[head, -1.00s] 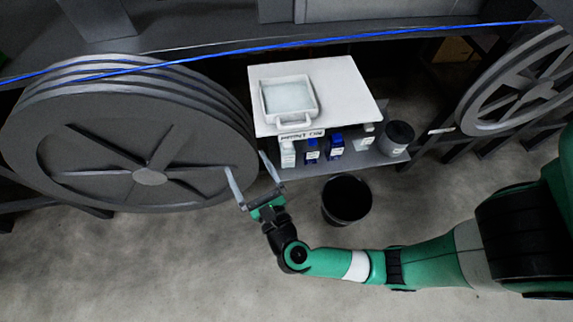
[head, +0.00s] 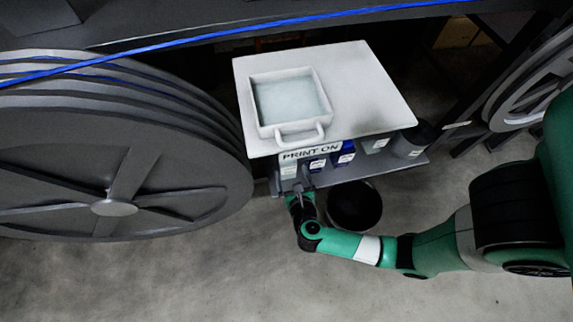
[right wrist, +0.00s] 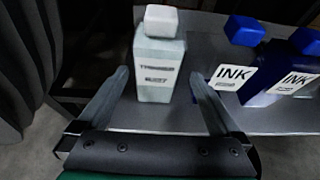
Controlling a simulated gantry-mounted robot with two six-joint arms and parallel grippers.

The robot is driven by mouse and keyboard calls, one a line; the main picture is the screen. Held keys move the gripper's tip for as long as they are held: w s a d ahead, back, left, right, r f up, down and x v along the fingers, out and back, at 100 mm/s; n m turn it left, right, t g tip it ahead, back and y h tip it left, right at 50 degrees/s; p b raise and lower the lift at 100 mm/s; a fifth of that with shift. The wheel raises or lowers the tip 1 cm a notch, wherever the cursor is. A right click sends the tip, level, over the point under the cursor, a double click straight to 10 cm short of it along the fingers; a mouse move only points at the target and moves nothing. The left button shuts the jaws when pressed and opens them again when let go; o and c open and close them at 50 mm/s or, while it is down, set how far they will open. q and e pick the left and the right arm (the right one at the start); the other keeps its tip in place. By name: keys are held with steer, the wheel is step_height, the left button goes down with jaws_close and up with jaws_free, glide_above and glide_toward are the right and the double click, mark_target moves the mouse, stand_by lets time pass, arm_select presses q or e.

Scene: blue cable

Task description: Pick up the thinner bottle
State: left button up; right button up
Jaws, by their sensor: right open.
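The thinner bottle (right wrist: 158,62) is pale and translucent with a white cap and a blurred label that seems to read "THINNER". It stands upright on the grey shelf (right wrist: 190,118). In the head view the bottle (head: 288,168) is at the left end of the shelf, partly under the white top. My right gripper (right wrist: 154,92) is open, with one finger on each side of the bottle's lower part; I cannot tell whether they touch it. In the head view my right gripper (head: 303,186) is at the shelf's front edge. My left gripper is not in view.
Blue ink bottles (right wrist: 238,66) stand close to the right of the thinner bottle. A white tray (head: 290,100) sits on the white table top (head: 365,85) above. A black bin (head: 354,206) stands below, and a large grey reel (head: 115,165) is at left.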

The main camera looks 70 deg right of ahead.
mark_target(289, 172)
steer(key=shift+w+d+f, duration=0.15)
steer(key=shift+d+f, duration=0.05)
steer(key=shift+d, duration=0.05)
steer(key=b+x, duration=0.1)
steer(key=x, duration=0.1)
steer(key=b+x, duration=0.2)
steer(key=shift+w+d+f, duration=0.1)
steer(key=shift+w+f, duration=0.2)
steer(key=shift+f, duration=0.05)
steer(key=shift+w+d, duration=0.15)
steer(key=shift+d, duration=0.1)
steer(key=shift+r, duration=0.1)
jaws_close()
